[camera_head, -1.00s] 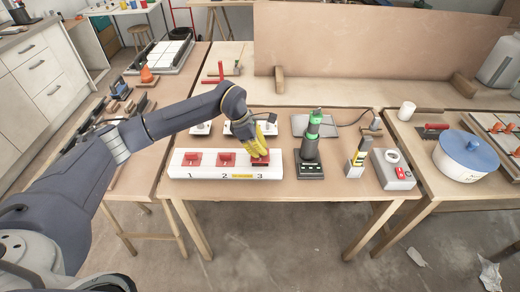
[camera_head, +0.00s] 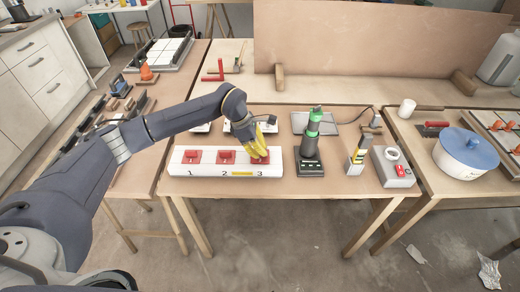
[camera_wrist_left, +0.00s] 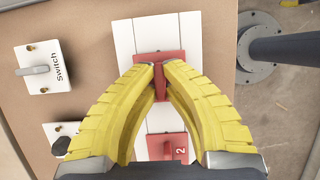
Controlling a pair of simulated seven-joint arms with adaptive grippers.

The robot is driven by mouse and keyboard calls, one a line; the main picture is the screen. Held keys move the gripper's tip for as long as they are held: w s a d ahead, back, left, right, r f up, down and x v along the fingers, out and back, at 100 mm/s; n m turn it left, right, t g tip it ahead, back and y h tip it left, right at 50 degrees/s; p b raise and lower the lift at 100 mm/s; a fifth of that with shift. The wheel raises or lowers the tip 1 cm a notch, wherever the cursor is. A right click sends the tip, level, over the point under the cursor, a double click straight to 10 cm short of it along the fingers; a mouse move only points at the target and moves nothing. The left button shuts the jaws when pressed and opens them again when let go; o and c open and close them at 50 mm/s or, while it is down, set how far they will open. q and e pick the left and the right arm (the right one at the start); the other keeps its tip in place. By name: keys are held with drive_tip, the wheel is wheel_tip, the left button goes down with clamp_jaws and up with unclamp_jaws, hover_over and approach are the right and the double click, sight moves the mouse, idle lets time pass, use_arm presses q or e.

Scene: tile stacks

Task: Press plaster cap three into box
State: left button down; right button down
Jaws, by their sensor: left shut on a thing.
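A long white box (camera_head: 215,171) marked 1, 2 and 3 lies across the table. Red caps one (camera_head: 193,156) and two (camera_head: 227,156) sit in a row on its top. My left gripper (camera_head: 259,159), with yellow fingers, reaches down at position 3. It is shut on the grip of red cap three (camera_wrist_left: 146,73), which is at the box top. The fingers partly hide this cap, and I cannot tell how deep it sits. Cap two, marked 2, also shows in the left wrist view (camera_wrist_left: 179,148). My right gripper is not in view.
White switch plates (camera_wrist_left: 45,68) lie behind the box. A black and green tool (camera_head: 309,145) stands close to the box's right end. The table in front of the box is narrow.

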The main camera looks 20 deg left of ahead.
use_arm(q)
drive_tip(key=shift+f, duration=0.2)
drive_tip(key=c, duration=1.5)
unclamp_jaws()
drive_tip(key=shift+r, duration=0.15)
drive_tip(key=shift+v, duration=2.9)
drive_tip(key=shift+a, duration=0.1)
